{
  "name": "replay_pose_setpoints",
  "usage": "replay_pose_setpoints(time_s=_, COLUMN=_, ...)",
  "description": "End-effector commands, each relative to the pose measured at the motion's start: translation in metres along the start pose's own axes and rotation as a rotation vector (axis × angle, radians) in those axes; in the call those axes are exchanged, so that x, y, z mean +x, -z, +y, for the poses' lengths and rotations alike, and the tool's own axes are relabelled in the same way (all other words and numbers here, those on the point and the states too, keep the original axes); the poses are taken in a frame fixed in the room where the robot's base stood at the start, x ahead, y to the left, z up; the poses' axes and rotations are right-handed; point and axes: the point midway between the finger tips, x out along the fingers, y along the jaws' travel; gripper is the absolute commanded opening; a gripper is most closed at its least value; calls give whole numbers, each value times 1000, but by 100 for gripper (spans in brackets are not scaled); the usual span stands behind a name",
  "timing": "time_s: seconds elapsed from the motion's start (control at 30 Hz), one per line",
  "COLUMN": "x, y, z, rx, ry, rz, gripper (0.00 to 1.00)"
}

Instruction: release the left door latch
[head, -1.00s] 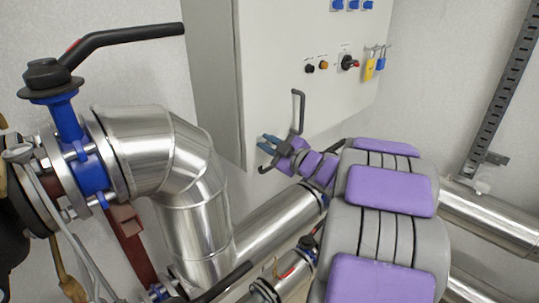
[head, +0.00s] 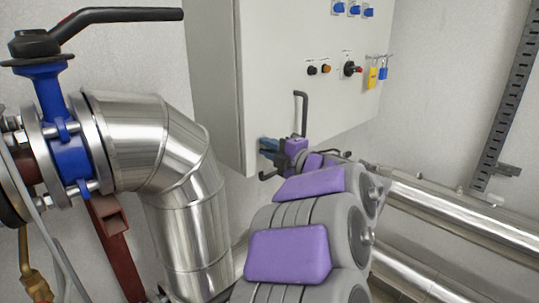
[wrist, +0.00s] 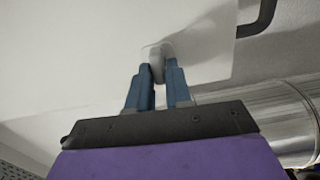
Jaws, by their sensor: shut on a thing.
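The left door latch (wrist: 156,66) is a small grey, rounded piece at the lower edge of a pale cabinet door. It shows between the two blue fingers of my gripper (wrist: 157,82) in the wrist view, and the fingers are shut on it. In the head view my gripper (head: 267,148) is at the lower left corner of the cabinet door (head: 290,60). The latch itself is hidden there behind the fingers. A dark bar handle (head: 301,112) stands just right of and above my gripper, and also shows in the wrist view (wrist: 260,18).
A large silver elbow pipe (head: 150,140) and a blue valve (head: 60,130) with a black lever (head: 115,15) are at the left. Silver pipes (head: 465,215) run low at the right. Knobs (head: 350,69) and padlocks (head: 377,74) are on the door.

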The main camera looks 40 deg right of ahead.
Motion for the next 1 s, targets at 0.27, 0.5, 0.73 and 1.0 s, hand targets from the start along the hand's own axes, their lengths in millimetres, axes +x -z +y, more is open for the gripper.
replay_pose_setpoints(time_s=0.27, x=0, y=0, z=-5, rx=-63, ry=7, rz=1, gripper=0)
replay_pose_setpoints(time_s=0.5, x=0, y=1, z=-5, rx=-71, ry=8, rz=2, gripper=0)
replay_pose_setpoints(time_s=0.73, x=0, y=1, z=-5, rx=-70, ry=9, rz=1, gripper=21)
replay_pose_setpoints(time_s=1.0, x=0, y=0, z=-4, rx=-71, ry=5, rz=1, gripper=40)
